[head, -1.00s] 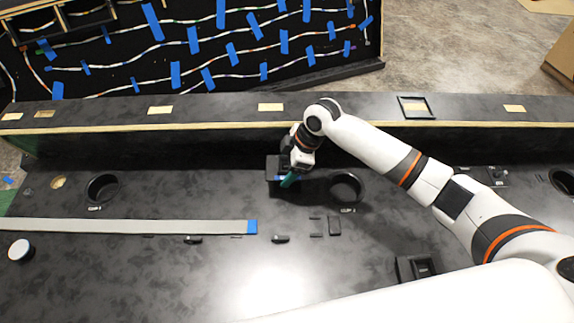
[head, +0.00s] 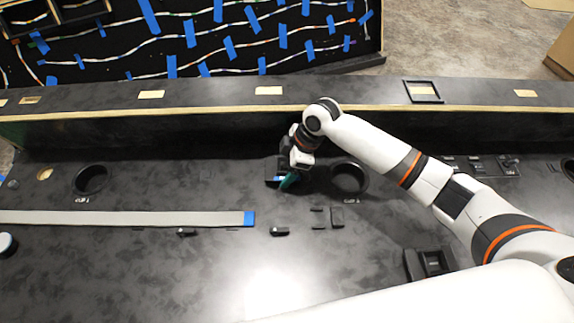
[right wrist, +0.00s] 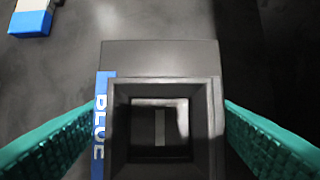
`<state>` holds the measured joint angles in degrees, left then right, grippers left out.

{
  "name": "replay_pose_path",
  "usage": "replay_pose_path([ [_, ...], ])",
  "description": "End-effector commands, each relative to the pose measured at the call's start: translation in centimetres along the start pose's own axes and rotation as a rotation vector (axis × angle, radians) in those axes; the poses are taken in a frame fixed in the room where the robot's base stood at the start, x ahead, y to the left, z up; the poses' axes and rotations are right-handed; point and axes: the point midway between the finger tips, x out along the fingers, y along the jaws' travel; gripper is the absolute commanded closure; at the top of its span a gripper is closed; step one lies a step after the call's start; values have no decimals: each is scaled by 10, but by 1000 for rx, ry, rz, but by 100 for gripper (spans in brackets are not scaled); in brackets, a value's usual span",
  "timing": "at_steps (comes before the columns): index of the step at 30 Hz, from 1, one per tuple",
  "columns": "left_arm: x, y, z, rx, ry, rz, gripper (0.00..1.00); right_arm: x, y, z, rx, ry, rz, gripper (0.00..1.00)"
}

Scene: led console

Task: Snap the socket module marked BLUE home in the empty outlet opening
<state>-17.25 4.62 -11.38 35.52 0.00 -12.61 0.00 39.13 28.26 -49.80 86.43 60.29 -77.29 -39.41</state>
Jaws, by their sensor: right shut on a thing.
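The socket module (right wrist: 117,135) is a dark square frame with a deep recess and a blue strip lettered BLUE on its left side. It fills the middle of the right wrist view. The teal fingers of my right gripper (right wrist: 160,118) are shut on its two sides. In the head view my right gripper (head: 287,181) points down at the dark console, left of a round cup hole, and mostly hides the module. A black square frame (head: 423,101) lies on the back ledge; I cannot tell whether it is the empty outlet opening. My left gripper is not in view.
A grey strip (head: 130,217) with a blue end lies left of my gripper. Round cup holes (head: 90,180) (head: 350,178), small dark parts (head: 280,231) and a black raised box (head: 432,263) are on the console. The front middle is mostly clear.

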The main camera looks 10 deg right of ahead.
Motion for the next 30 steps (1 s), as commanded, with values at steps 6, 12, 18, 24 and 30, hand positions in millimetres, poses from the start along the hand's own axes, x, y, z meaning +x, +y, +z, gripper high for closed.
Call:
replay_pose_path([
  [6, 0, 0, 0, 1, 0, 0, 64, 0, 0, 0, 0, -1, -1, 54],
  [12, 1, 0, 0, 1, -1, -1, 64, 1, 0, 0, 0, -1, 0, 54],
  [18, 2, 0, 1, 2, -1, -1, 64, 4, 0, -1, 0, -1, 0, 54],
  [24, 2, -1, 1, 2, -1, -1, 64, 4, 0, -2, 0, 1, 1, 54],
  [30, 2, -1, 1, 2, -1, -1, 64, 5, 1, -2, 1, 2, 2, 54],
])
